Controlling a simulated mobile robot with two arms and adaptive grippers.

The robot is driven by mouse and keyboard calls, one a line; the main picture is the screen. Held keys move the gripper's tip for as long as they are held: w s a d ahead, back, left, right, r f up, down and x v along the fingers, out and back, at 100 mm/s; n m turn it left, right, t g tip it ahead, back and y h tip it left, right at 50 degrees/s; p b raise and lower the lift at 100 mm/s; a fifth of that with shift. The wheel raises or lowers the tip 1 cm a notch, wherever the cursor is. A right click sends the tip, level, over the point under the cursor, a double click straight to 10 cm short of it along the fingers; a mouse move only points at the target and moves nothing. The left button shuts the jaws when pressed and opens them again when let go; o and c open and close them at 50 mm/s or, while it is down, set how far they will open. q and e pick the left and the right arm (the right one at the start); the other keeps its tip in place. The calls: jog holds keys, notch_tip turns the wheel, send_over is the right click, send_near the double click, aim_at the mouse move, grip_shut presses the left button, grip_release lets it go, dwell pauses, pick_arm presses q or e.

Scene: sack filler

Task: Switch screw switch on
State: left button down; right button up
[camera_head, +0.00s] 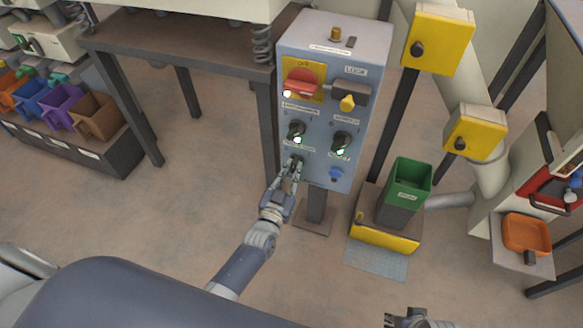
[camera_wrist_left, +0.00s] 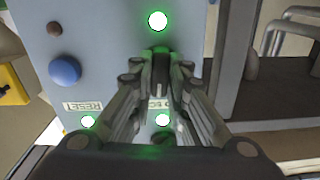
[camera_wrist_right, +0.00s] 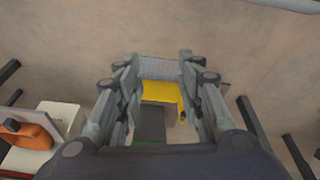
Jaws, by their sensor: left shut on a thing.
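The grey control box (camera_head: 318,100) stands upright on a post. My left gripper (camera_head: 294,165) is at its lower left, shut on a small dark switch knob (camera_wrist_left: 160,62) on the panel face. The label (camera_wrist_left: 165,106) beside that knob is partly covered by the fingers; I can make out "SC", so I take it as the screw switch. A lamp (camera_wrist_left: 157,20) on the knob's other side glows green. The head view does not show the knob clearly, as the fingers cover it. My right gripper (camera_wrist_right: 158,75) is open and empty, away from the panel.
The panel also has a red handle (camera_head: 301,87) on a yellow plate, a yellow knob (camera_head: 347,103), two dark knobs with lit lamps and a blue button (camera_head: 336,173). A green bin (camera_head: 408,185) stands right of the post. A table leg (camera_head: 267,125) is close on the left.

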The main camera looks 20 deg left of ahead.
pick_arm(q)
jog(key=m+p, duration=0.1)
jog(key=m, duration=0.2)
jog(key=shift+m, duration=1.8)
pick_arm(e)
jog(key=shift+s+f, duration=0.15)
jog(key=shift+f, duration=0.8)
jog(key=shift+s+f, duration=0.2)
jog(key=shift+f, duration=0.7)
jog(key=shift+s+f, duration=0.15)
jog(key=shift+f, duration=0.9)
pick_arm(q)
jog(key=c, duration=1.6)
grip_release()
jog(key=shift+o, duration=0.2)
jog(key=shift+s+f, duration=0.1)
jog(key=shift+s, duration=0.15)
jog(key=s, duration=1.1)
jog(key=shift+s+a, duration=0.15)
jog(key=shift+s, duration=0.1)
